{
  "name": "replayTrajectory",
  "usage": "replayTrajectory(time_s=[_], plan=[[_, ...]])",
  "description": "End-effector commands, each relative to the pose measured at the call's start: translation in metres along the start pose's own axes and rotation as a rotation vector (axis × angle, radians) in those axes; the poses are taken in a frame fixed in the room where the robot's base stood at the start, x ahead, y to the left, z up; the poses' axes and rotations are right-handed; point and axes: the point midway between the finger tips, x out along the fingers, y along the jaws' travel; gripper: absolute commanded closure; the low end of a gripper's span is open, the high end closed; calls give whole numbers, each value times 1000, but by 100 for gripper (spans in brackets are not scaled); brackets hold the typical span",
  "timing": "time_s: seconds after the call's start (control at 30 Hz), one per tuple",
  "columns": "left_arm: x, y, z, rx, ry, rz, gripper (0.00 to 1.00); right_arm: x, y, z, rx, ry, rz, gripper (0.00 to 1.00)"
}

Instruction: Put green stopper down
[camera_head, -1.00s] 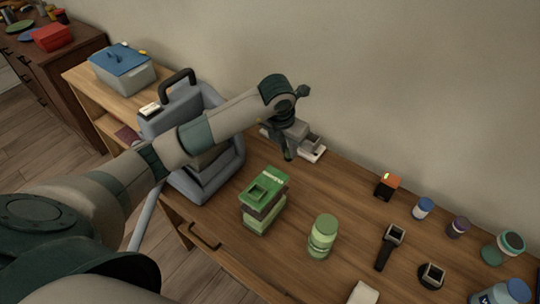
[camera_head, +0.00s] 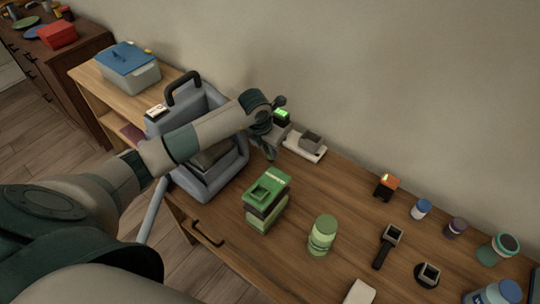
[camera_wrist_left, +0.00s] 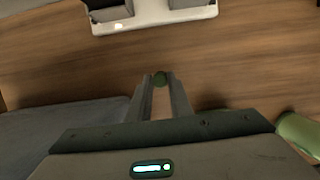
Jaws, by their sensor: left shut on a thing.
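In the head view my left gripper (camera_head: 268,153) points down between the grey-blue case and the white tray. The stopper cannot be made out there. My right gripper is in neither view.
The white tray (camera_head: 291,145) with grey blocks stands near the wall. The grey-blue case (camera_head: 207,184) is left of the gripper. A green box (camera_head: 268,190) and a green jar (camera_head: 322,235) stand nearer the front. Bare wood lies between box and tray.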

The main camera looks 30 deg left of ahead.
Motion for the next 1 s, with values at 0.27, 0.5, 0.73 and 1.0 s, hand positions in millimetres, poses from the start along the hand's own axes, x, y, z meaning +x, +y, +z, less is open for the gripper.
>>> replayTrajectory(time_s=[0.27,0.5,0.73,1.0], plan=[[26,-1,-8,-1,2,-1,100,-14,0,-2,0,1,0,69],[28,0,-8,0,0,0,100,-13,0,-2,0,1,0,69],[31,0,-9,0,0,0,72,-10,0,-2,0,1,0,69],[31,0,-9,0,1,0,63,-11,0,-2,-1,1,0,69]])
